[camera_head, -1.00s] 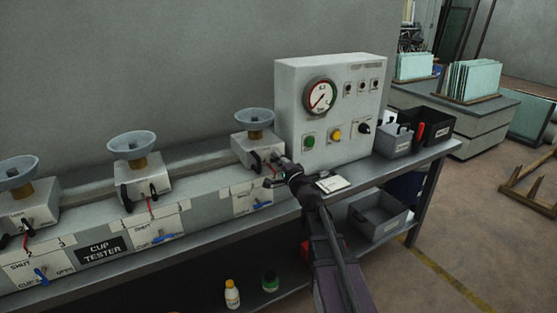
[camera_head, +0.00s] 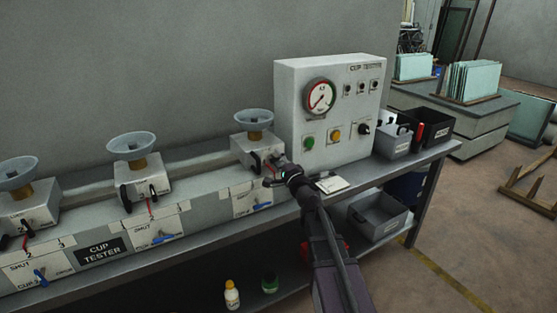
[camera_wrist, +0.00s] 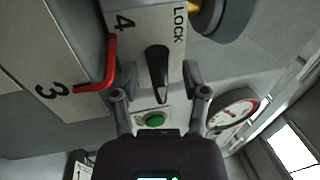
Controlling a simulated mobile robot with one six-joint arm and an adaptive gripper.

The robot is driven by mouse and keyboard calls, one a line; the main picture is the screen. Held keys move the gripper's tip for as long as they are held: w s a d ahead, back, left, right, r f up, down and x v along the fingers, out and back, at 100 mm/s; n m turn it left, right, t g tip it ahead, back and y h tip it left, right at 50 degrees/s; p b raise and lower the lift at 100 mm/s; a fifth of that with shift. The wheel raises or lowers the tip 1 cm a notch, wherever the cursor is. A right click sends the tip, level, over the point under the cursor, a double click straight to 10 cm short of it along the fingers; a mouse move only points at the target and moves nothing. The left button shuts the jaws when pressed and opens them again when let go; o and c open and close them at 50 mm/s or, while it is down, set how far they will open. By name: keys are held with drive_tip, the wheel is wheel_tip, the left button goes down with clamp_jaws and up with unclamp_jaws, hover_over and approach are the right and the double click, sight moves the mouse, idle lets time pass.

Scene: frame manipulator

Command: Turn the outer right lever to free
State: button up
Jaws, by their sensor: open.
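A black lever (camera_wrist: 158,72) on this face is seen between the fingers of my open gripper (camera_wrist: 157,84), one finger on each side. I cannot tell whether either finger touches it. The lever points along the picture's vertical, near the "LOCK" lettering; no "free" mark is readable. A red lever (camera_wrist: 108,68) sits left of it. In the head view my gripper (camera_head: 272,174) is in front of the block and partly hides its lower right.
A white gauge panel (camera_head: 330,110) with buttons stands close to the right of the block. More cup blocks (camera_head: 145,180) with levers line up to the left. Blue-handled valves (camera_head: 262,206) are on the bench front below. Bins (camera_head: 392,140) stand at the right bench end.

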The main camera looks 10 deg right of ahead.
drive_tip(key=shift+n, duration=0.4)
